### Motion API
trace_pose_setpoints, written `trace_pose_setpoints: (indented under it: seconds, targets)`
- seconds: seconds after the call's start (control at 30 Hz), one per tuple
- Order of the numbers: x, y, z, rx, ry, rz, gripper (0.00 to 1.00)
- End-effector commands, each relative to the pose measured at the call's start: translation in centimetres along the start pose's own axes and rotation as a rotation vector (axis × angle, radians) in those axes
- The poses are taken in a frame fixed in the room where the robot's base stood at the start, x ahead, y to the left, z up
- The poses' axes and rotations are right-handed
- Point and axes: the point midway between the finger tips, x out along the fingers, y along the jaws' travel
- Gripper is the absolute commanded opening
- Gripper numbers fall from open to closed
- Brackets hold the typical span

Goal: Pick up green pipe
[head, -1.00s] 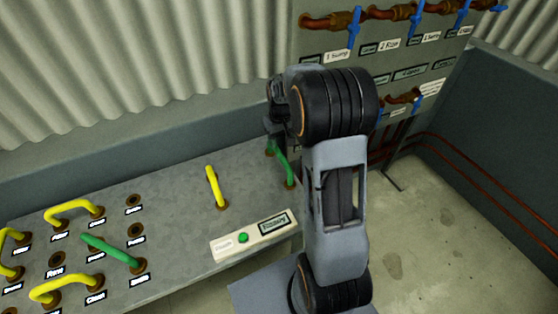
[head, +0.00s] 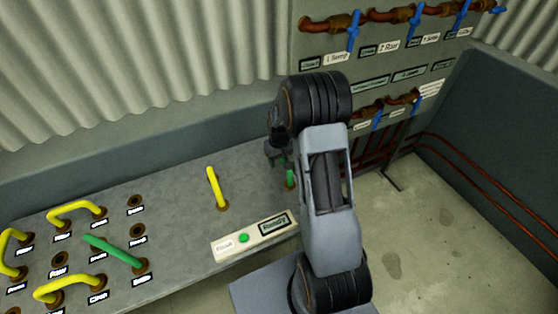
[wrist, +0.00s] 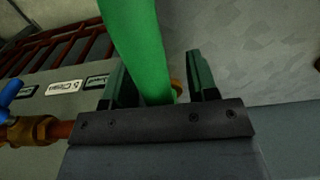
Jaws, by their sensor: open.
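A green pipe (head: 290,179) stands at the right end of the grey bench in the head view, mostly hidden behind my arm and gripper. In the wrist view the green pipe (wrist: 138,50) runs from the top edge down between my gripper's two fingers. My gripper (wrist: 160,85) is open, with one dark green finger on each side of the pipe. A gap shows between the pipe and the right finger; the left finger is close to it. In the head view my gripper (head: 277,155) is at the pipe's upper part. Another green pipe (head: 112,251) lies on the left of the bench.
Several yellow pipes, one of them upright (head: 216,188), stand in sockets on the bench (head: 180,240). A pale box with a green button (head: 243,238) sits at the bench's front edge. A panel with blue valves (head: 354,30) rises behind my arm.

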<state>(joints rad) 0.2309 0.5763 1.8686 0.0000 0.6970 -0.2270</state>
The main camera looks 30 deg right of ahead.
Motion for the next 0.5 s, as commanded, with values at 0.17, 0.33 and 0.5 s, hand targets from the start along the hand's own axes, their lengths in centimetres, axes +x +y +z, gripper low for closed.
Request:
trace_pose_setpoints:
  seconds: [0.17, 0.33, 0.5]
  targets:
    - [0.01, 0.00, 0.00, 0.000, 0.000, 0.000, 0.53]
    - [-0.01, -0.01, -0.01, 0.000, 0.000, 0.000, 0.38]
    - [-0.02, -0.01, -0.01, 0.000, 0.000, 0.000, 0.22]
